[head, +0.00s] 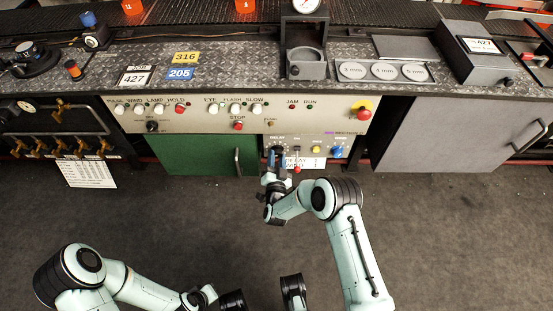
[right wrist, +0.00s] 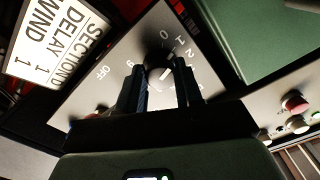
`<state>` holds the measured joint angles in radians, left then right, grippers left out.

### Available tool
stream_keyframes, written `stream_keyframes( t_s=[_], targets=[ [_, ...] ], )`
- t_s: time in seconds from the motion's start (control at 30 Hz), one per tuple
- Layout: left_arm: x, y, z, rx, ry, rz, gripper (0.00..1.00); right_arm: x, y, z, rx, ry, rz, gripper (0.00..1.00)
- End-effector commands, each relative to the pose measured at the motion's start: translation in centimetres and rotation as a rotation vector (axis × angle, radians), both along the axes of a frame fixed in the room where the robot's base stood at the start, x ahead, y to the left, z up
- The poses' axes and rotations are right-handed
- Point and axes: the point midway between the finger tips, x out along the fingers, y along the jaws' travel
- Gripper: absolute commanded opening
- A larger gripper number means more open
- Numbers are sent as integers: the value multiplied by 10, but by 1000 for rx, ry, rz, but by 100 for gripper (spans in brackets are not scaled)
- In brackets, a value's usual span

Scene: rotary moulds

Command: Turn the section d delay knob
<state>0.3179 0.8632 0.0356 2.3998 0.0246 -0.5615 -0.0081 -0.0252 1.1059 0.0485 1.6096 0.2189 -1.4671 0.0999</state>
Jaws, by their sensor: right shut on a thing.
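In the head view my right gripper (head: 275,160) reaches the panel below the DELAY label and covers the knob. A white card (right wrist: 58,42) beside the dial reads SECTION, DELAY 1, WIND 1.
On the same panel are a yellow button (head: 316,149), a blue button (head: 337,151) and a small red knob (head: 297,169). A green door (head: 208,155) lies to the left, a grey cabinet door (head: 445,135) to the right. The floor (head: 440,235) in front is clear.

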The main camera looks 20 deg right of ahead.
Motion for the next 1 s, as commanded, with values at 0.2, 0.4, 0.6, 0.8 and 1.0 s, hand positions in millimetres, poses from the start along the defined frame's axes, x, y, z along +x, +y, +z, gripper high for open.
stream_keyframes(
  t_s=[0.2, 0.4, 0.6, 0.8, 1.0],
  targets=[
    [0, 0, 0, 0, 0, 0, 0, 0, -2, 0, -6, 2, -4, 4],
    [0, 0, 0, 0, 0, 0, 0, 0, -2, 0, -5, 2, -4, 45],
    [0, 0, 0, 0, 0, 0, 0, 0, -1, 0, -4, 1, -2, 60],
    [-1, 0, 1, -1, 2, -1, 0, -3, 1, 0, -3, 1, -1, 60],
    [-11, -6, 10, -15, 28, -12, 0, -30, 9, 2, -4, 5, 2, 60]
  ],
)
